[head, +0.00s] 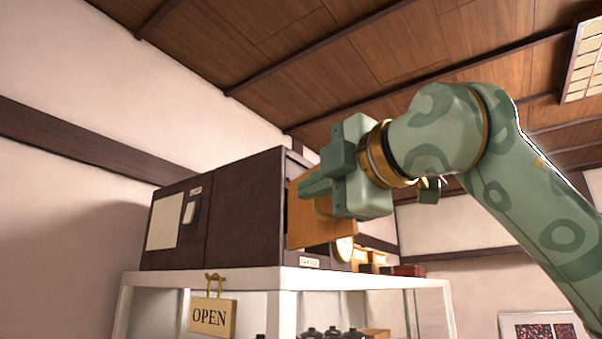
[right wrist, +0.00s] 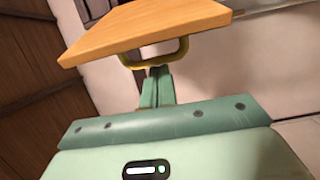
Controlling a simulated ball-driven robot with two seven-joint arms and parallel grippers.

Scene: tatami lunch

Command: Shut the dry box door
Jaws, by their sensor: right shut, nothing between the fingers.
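The dry box looks to be the dark brown cabinet (head: 245,215) standing on a white display case. An orange wooden panel (head: 303,226), which looks like its door, stands at its right-hand side, slightly out from the dark body. In the right wrist view the panel (right wrist: 145,27) shows with a brass handle (right wrist: 181,52) on its near face. My right gripper (head: 309,188) is shut and empty in front of the panel. Its fingers (right wrist: 156,82) reach close to the handle; I cannot tell whether they touch. My arm hides part of the panel. My left gripper is not in view.
The white display case (head: 350,281) carries small wooden boxes (head: 372,257) and a dark red box (head: 407,271) to the right. An OPEN sign (head: 212,316) hangs at its front. Dark jars (head: 333,333) show inside. A wall stands at left.

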